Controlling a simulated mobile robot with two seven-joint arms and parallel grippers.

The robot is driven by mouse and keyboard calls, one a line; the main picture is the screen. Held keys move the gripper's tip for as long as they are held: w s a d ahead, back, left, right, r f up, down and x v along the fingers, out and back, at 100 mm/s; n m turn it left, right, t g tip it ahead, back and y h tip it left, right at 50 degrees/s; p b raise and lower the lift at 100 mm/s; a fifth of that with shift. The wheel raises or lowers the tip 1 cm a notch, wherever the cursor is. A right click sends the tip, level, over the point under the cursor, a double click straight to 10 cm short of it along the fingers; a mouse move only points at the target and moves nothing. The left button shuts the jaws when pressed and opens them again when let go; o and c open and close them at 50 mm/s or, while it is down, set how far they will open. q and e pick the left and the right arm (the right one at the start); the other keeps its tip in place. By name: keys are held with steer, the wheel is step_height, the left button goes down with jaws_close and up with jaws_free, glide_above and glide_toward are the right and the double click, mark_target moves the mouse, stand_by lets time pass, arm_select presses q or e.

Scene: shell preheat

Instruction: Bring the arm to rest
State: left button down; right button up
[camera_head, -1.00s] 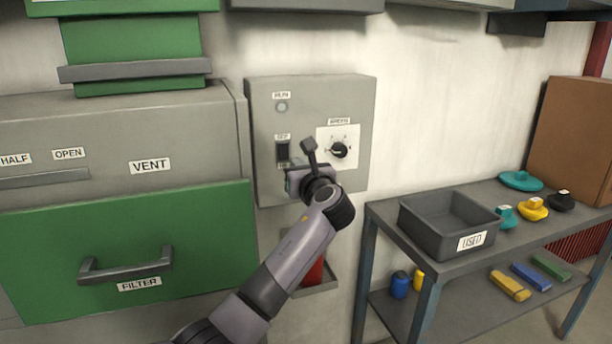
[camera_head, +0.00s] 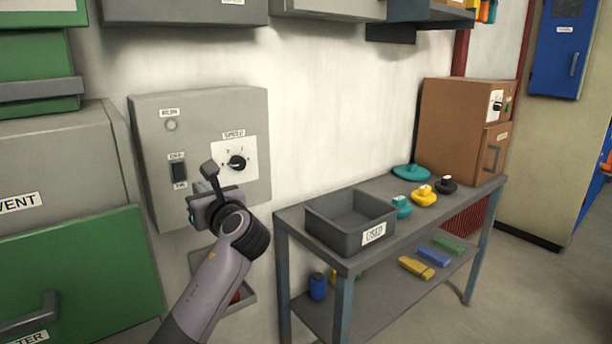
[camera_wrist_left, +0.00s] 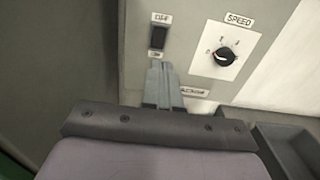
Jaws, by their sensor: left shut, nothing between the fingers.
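My left arm reaches up from the bottom of the head view. My left gripper (camera_head: 204,186) is in front of the grey control box (camera_head: 255,105), just below and right of its dark OFF/ON rocker switch (camera_head: 178,171). In the left wrist view the fingers (camera_wrist_left: 163,82) are together and empty, with their tips just under the switch (camera_wrist_left: 158,37). Whether they touch the box is unclear. The black SPEED knob (camera_head: 237,162) sits right of the gripper on a white plate. It also shows in the left wrist view (camera_wrist_left: 224,57). My right gripper is not in view.
A grey table (camera_head: 290,214) on the right holds a grey USED bin (camera_head: 335,235), teal, yellow and black items, and a brown cabinet (camera_head: 448,130). Coloured blocks lie on its lower shelf. A green FILTER drawer (camera_head: 95,265) is at left. Floor shows at the right.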

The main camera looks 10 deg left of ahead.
arm_select(q)
steer(key=s+d+f+n+h, duration=0.3)
steer(key=f, duration=0.7)
steer(key=s+d+f+n+h, duration=0.2)
steer(key=s+f+h, duration=0.2)
steer(key=f, duration=0.6)
steer(key=s+d+f+n+h, duration=0.3)
steer(key=f, duration=0.6)
steer(key=s+d+f+n+h, duration=0.1)
steer(key=s+f+n+h, duration=0.1)
steer(key=s+n, duration=0.3)
steer(key=s+d+f+n+g+h, duration=0.1)
steer(key=s+f+n, duration=0.4)
steer(key=s, duration=0.5)
steer(key=s+d+f+n+h, duration=0.3)
steer(key=s+n, duration=0.3)
steer(key=s, duration=0.1)
steer(key=shift+s+d+f, duration=0.2)
steer(key=shift+s+f, duration=0.05)
steer(key=shift+s, duration=0.05)
